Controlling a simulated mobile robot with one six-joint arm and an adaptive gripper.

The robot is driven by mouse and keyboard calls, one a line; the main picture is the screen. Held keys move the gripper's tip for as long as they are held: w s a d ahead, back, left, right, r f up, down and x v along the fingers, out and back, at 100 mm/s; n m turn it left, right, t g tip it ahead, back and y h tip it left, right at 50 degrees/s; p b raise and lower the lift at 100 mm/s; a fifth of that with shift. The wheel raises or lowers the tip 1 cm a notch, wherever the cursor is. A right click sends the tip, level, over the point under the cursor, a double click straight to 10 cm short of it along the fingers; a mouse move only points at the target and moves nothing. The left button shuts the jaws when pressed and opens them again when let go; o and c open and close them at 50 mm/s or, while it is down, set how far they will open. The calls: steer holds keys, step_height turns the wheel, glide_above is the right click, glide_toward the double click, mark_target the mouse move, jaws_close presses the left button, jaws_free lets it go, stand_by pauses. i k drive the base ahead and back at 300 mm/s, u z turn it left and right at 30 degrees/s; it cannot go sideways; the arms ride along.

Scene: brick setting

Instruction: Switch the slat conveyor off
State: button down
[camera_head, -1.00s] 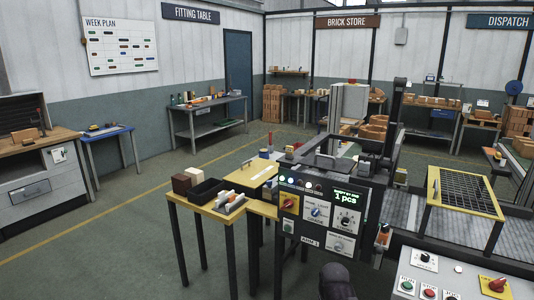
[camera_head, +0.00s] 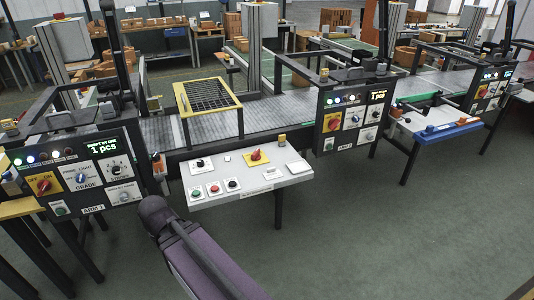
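The slat conveyor (camera_head: 208,125) runs across the middle of the head view, with grey slats between two dark machine frames. A sloped white control panel (camera_head: 270,176) stands at its near side. On the panel are a red rotary switch (camera_head: 256,156) on a yellow plate, a green button (camera_head: 195,192), a red button (camera_head: 213,188), a black button (camera_head: 232,185) and a black selector (camera_head: 199,163). The panel labels are too small to read. My purple arm link shows at the bottom, in front of the panel's left part. My gripper is not in view.
A yellow-framed mesh guard (camera_head: 208,92) stands over the conveyor. The left machine box (camera_head: 85,175), marked ARM 1, has its own red switch on yellow and a display. A similar box (camera_head: 352,118) stands right. The floor (camera_head: 370,235) in front of the panel's right side is clear.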

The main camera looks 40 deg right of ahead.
mark_target(256, 156)
steer(key=z, duration=1.15)
steer(key=k, duration=1.3)
steer(key=u, duration=0.25)
steer(key=i, duration=1.4)
steer(key=z, duration=0.1)
